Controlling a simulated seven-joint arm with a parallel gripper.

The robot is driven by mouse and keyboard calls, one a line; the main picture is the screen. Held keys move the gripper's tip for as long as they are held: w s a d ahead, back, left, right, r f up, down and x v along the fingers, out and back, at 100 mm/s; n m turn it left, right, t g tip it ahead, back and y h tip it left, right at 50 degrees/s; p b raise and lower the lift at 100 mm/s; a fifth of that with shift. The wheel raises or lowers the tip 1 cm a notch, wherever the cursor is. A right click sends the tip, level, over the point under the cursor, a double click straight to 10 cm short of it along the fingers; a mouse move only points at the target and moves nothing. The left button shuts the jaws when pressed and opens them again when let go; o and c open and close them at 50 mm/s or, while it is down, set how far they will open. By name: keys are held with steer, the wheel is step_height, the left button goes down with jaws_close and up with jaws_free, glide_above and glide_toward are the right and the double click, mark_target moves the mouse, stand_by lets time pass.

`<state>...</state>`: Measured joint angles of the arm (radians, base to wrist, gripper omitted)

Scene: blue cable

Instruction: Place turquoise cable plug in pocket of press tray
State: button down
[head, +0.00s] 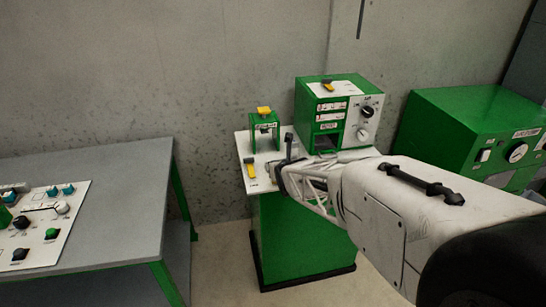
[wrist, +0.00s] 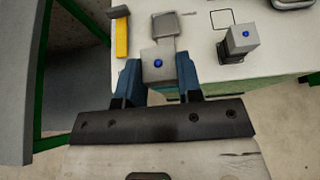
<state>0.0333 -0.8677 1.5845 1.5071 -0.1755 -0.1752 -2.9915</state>
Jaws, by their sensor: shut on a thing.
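Turquoise pieces (head: 67,189) sit on the control panel at the left. No pocket is clearly visible.
A yellow bar (wrist: 122,37) is at the left. A small green press frame (head: 264,132) and a green machine (head: 338,105) stand behind.

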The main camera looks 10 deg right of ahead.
steer(key=shift+w+d+f, duration=0.1)
steer(key=shift+w+f, duration=0.1)
steer(key=shift+w, duration=1.7)
steer(key=shift+w+f, duration=0.15)
steer(key=shift+w, duration=1.8)
steer(key=shift+w+d+f, duration=0.1)
steer(key=shift+w+f, duration=0.1)
steer(key=shift+w, duration=1.7)
steer(key=shift+w+f, duration=0.25)
steer(key=shift+w, duration=0.1)
steer(key=shift+f, duration=1.55)
steer(key=shift+f, duration=0.15)
steer(key=c, duration=0.8)
jaws_free()
steer(key=shift+s+r, duration=0.15)
steer(key=shift+r, duration=0.05)
